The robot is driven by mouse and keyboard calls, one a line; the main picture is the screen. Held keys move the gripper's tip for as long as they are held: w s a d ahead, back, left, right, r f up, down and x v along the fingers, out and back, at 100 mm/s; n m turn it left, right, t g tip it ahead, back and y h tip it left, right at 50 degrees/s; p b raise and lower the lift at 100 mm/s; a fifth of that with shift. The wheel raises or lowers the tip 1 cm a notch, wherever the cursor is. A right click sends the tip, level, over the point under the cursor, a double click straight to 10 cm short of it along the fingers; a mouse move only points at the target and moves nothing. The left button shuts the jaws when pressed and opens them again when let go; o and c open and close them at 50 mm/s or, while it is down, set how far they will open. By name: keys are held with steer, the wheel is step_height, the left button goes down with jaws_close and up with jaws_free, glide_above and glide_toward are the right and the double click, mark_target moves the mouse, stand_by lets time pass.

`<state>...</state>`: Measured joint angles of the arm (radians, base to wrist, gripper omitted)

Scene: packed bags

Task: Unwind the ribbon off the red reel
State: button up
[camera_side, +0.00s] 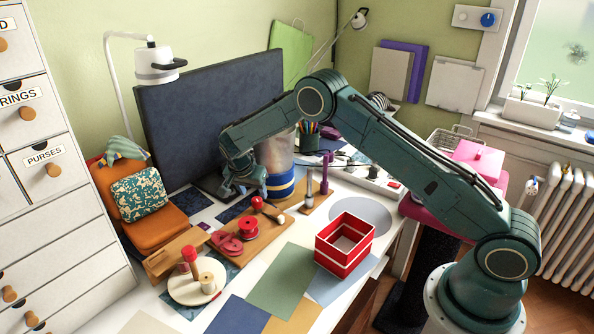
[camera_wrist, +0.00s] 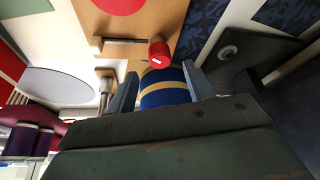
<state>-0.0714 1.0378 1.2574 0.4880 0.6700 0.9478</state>
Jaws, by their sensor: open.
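A red reel (camera_side: 248,227) stands on a wooden board on the table. A flat red disc (camera_wrist: 120,4), cut by the top edge of the wrist view, may be its top. I cannot make out a loose ribbon end. My gripper (camera_side: 250,190) is above the table, behind and near the reel, pointing down. In the wrist view its two fingers (camera_wrist: 163,88) are apart. A blue cylinder with yellow bands (camera_wrist: 165,93) shows between them; it also stands beside my gripper in the side view (camera_side: 281,187). I cannot tell whether the fingers touch it.
Pinkish-red pieces (camera_side: 228,243) and a round stand with pegs (camera_side: 194,288) are left of the reel. A red box (camera_side: 345,247) stands at right. A dark screen (camera_side: 210,115) rises behind. Coloured sheets lie in front.

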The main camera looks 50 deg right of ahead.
mark_target(257, 200)
steer(key=shift+x, duration=2.35)
steer(key=c, duration=1)
